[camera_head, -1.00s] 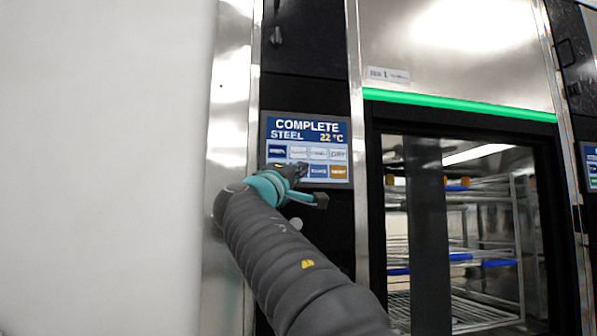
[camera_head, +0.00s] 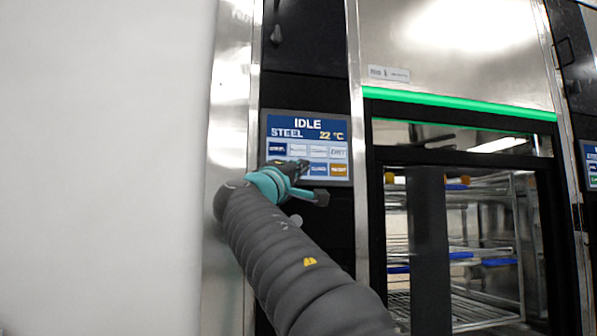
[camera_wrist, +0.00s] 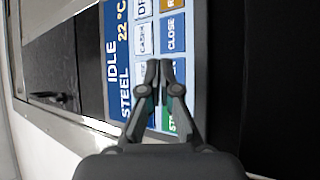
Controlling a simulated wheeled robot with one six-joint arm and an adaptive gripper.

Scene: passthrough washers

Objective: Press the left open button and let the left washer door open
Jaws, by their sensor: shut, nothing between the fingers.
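The left washer's touch panel (camera_head: 307,132) reads "IDLE STEEL 22 °C" and its blue button reads "CLOSE". The panel also shows in the wrist view (camera_wrist: 118,40), turned sideways, with the CLOSE button (camera_wrist: 172,36) and part of a green button (camera_wrist: 169,124). My gripper (camera_head: 304,168) is shut and empty, its tips at the panel beside the CLOSE button. In the wrist view its fingertips (camera_wrist: 158,66) cover part of the screen; I cannot tell if they touch it. The left washer door (camera_head: 460,156) is partly lowered, with an open gap above its black top edge.
Racks (camera_head: 465,250) with blue and yellow parts show through the door glass. A green light strip (camera_head: 460,103) runs above the doorway. A second panel (camera_head: 591,165) is at the right edge. A blank pale wall (camera_head: 100,170) fills the left.

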